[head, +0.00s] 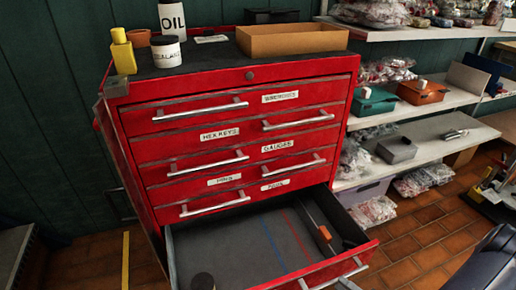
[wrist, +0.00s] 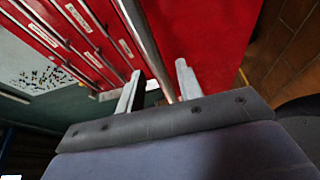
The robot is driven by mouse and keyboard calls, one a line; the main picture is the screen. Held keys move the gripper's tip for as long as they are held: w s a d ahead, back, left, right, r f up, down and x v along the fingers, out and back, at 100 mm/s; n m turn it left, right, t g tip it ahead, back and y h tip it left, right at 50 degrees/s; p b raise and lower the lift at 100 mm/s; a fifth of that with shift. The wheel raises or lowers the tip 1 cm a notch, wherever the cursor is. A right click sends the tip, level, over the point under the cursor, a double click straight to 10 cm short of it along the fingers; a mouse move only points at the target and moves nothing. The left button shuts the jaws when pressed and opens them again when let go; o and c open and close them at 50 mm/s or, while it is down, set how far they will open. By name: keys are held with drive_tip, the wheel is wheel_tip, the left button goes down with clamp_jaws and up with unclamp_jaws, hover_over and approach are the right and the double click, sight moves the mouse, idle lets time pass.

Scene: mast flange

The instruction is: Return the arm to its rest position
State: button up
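My gripper (wrist: 158,70) shows in the wrist view with its two pale fingers apart. The metal handle (wrist: 147,45) of a red drawer front runs between the fingers; whether either finger touches it I cannot tell. In the head view the bottom drawer (head: 240,245) of the red tool cabinet (head: 120,165) stands pulled out. Its handle (head: 325,280) is at the lower edge of the picture, and most of my arm is out of view there.
The open drawer holds a tool with an orange part (head: 325,234) and a dark round object (head: 203,281). The drawers above are shut. A cardboard tray (head: 290,41) and an oil bottle (head: 172,20) stand on top. Shelves (head: 420,130) stand at right, with tiled floor (head: 425,240) before them.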

sight(336, 279)
drive_tip(key=shift+x, duration=1.75)
